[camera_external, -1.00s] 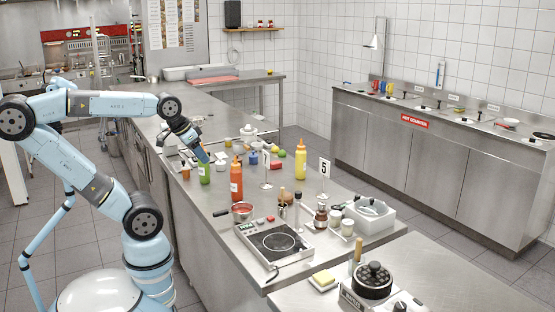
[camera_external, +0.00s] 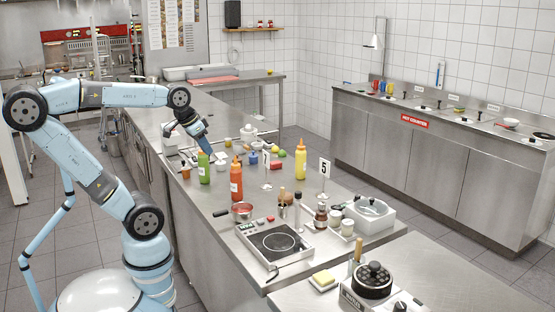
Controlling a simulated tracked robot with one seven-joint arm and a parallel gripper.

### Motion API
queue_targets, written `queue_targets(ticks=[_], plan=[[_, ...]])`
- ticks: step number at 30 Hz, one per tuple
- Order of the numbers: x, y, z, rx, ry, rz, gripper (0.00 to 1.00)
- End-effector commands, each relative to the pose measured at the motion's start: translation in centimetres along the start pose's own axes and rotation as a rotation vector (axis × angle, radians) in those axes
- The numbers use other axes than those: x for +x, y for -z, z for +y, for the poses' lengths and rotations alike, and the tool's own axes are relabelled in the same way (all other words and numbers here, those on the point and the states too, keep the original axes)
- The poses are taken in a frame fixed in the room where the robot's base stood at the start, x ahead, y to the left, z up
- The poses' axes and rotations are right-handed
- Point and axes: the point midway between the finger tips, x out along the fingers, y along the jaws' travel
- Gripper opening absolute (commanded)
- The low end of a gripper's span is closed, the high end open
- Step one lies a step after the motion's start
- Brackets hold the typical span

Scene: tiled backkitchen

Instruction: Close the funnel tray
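My gripper (camera_external: 208,151) points down over the far part of the steel island counter (camera_external: 330,205), behind the green bottle (camera_external: 204,167). It is small here, and I cannot tell whether its fingers are open or shut, or whether they touch anything. I cannot make out the funnel tray for certain. A low pale piece (camera_external: 172,144) lies on the counter to the left of my gripper, and a white item (camera_external: 249,134) stands to its right. My arm hides part of the counter there.
Near my gripper stand an orange bottle (camera_external: 236,181), a yellow bottle (camera_external: 300,160) and several small coloured items. An induction hob (camera_external: 274,240) and a red-filled pan (camera_external: 242,210) are nearer the camera. The aisle to the right is clear.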

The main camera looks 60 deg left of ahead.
Motion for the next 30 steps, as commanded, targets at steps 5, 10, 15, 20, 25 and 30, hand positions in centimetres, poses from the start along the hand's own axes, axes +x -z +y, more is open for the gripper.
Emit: queue_targets(ticks=[5,10,15,20,25,30], plan=[[0.2,4.5,-3.3,-0.056,-0.009,-0.056,0.00],[0.7,8.3,-7.2,-0.101,-0.032,-0.096,0.00],[1.5,11.6,-12.1,-0.147,-0.063,-0.122,0.00],[2.4,13.9,-17.6,-0.190,-0.096,-0.133,0.00],[3.5,15.4,-24.2,-0.233,-0.135,-0.130,0.00],[4.6,15.8,-31.5,-0.274,-0.174,-0.112,0.00]])
